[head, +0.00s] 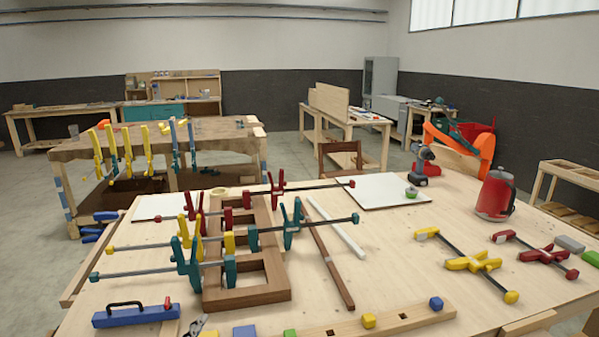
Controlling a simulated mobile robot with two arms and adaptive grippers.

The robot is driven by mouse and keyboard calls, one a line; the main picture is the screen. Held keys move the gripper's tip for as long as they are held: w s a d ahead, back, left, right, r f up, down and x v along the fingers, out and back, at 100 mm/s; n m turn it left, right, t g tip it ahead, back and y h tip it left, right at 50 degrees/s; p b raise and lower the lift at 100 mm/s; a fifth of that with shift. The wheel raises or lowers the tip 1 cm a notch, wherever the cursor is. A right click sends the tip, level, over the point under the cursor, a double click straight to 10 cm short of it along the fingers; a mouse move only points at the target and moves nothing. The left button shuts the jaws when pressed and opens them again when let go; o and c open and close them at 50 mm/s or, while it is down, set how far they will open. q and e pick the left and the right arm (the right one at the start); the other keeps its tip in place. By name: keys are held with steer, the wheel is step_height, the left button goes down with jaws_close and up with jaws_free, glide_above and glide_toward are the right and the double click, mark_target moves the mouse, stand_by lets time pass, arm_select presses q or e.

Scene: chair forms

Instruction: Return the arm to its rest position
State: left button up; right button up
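Neither of my grippers nor my arms can be made out in the head view. The wooden workbench (400,265) fills the foreground. On it a brown wooden chair frame (247,295) lies with several bar clamps across it. Among these are a teal clamp (188,262), a red clamp (277,188) and a yellow clamp (186,232).
A blue level (135,315), a brown strip (332,268), a white rod (336,228), a yellow clamp (473,262), a red clamp (543,255), a red kettle-like jug (494,195) and a drill (426,165) lie around. Bare bench top shows right of the middle.

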arm_select(q)
steer(key=s+f+n+g, duration=0.3)
steer(key=s+f+g, duration=0.15)
steer(key=s, duration=0.55)
steer(key=s+f+n+g, duration=0.35)
steer(key=s+f, duration=0.25)
steer(key=s, duration=0.5)
steer(key=s+f+n+g, duration=0.3)
steer(key=s+f+g, duration=0.15)
steer(key=s, duration=0.55)
step_height(320, 180, down, 32)
steer(key=s+b, duration=0.2)
steer(key=b, duration=0.4)
steer(key=s+a+f+g+b, duration=0.1)
steer(key=s+a+f+b, duration=0.1)
steer(key=s+f, duration=0.6)
steer(key=s+a+f+b, duration=0.2)
steer(key=s+f, duration=0.7)
steer(key=f, duration=0.3)
steer(key=shift+f+g, duration=0.15)
steer(key=shift+g, duration=0.2)
